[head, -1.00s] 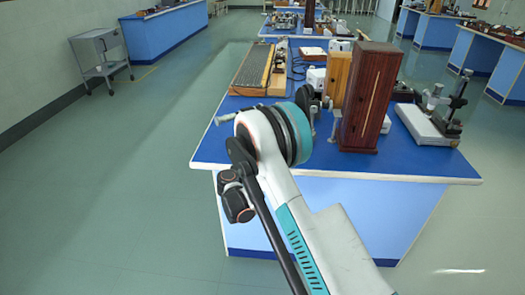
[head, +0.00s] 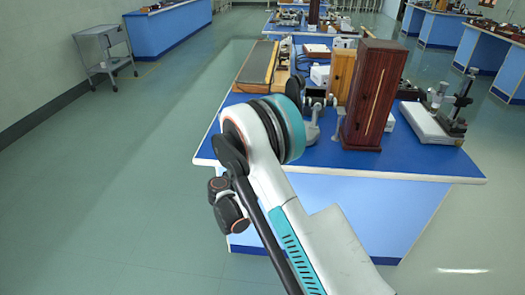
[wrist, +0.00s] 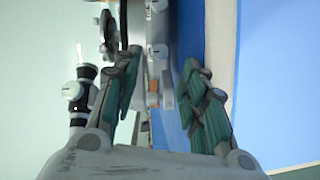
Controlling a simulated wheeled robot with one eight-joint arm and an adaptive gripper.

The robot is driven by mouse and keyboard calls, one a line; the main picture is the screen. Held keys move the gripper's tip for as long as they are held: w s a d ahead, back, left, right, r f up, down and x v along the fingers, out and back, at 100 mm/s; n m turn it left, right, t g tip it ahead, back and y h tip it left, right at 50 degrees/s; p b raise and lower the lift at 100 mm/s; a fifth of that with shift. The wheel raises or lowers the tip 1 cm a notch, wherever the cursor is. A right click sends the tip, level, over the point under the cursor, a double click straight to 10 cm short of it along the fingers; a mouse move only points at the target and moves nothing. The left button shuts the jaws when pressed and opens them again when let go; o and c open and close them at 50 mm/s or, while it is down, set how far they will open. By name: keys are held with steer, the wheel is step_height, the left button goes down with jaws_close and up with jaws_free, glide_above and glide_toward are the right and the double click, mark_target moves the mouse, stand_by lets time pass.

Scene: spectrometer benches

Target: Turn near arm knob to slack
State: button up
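In the wrist view, my gripper (wrist: 160,95) is open, with its teal-padded fingers apart. A grey metal instrument part (wrist: 157,25) with small round knobs lies beyond and between the fingers. One silver knob (wrist: 158,51) shows near the middle of the gap. I cannot tell which knob is the near arm knob. A black and silver cylindrical part with a white knob (wrist: 72,90) stands outside the left finger. In the head view, my arm hides my gripper and much of the instrument; a grey and black part of it (head: 313,125) shows just right of my arm.
The blue bench top (head: 345,163) carries a tall dark wooden box (head: 372,95), a lighter wooden box (head: 340,75) and a white-based stand (head: 432,123) at right. A long tray (head: 257,65) lies behind. Open floor lies left of the bench.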

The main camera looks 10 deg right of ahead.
steer(key=shift+v, duration=0.9)
steer(key=s+d+r+m+g+y, duration=0.2)
steer(key=s+d+r, duration=0.3)
steer(key=s+r, duration=0.25)
steer(key=s+d+r+m+g+y, duration=0.2)
steer(key=s+d+r+g+y, duration=0.15)
steer(key=s+r, duration=0.45)
steer(key=s+a+r+m+y, duration=0.1)
steer(key=s+y, duration=0.1)
steer(key=s, duration=1.1)
steer(key=s+a+r+m+y, duration=0.1)
steer(key=s+m+y, duration=0.1)
steer(key=s, duration=1)
steer(key=shift+s+y, duration=0.35)
steer(key=shift+y, duration=0.4)
steer(key=shift+o, duration=0.2)
